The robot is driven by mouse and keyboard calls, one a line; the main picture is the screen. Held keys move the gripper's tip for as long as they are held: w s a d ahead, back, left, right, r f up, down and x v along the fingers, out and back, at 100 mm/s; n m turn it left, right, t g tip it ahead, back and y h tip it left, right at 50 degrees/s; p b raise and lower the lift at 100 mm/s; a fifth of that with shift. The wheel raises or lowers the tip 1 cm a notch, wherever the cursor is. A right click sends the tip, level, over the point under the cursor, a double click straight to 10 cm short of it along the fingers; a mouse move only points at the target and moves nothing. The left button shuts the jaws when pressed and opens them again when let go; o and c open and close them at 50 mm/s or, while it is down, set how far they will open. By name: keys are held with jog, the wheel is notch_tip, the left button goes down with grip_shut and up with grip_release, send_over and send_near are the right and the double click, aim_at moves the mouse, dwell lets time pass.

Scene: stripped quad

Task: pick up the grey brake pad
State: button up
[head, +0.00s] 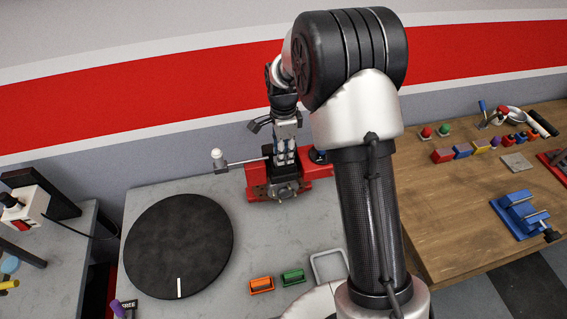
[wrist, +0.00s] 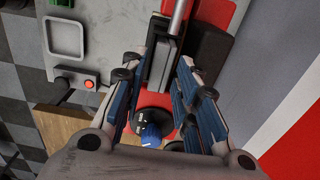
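My gripper (head: 285,160) points down over a red fixture (head: 322,171) at the back of the grey table. In the wrist view its two blue-padded fingers (wrist: 167,65) are spread apart, so it is open. Grey, flat upright pieces (wrist: 164,52), apparently including the grey brake pad, stand in the red fixture (wrist: 204,22) between and just beyond the fingertips. The left finger looks very close to them; contact cannot be told. In the head view my gripper and arm hide much of this spot.
A black round turntable (head: 180,245) lies at left. Orange (head: 262,285) and green (head: 292,277) blocks and a grey frame (head: 328,266) lie in front. A rod with a white knob (head: 217,156) sticks out left of the fixture. The wooden bench (head: 450,215) at right holds blocks and a blue vise (head: 520,213).

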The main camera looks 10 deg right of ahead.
jog(key=shift+f, duration=1.45)
jog(key=shift+c, duration=0.4)
grip_shut()
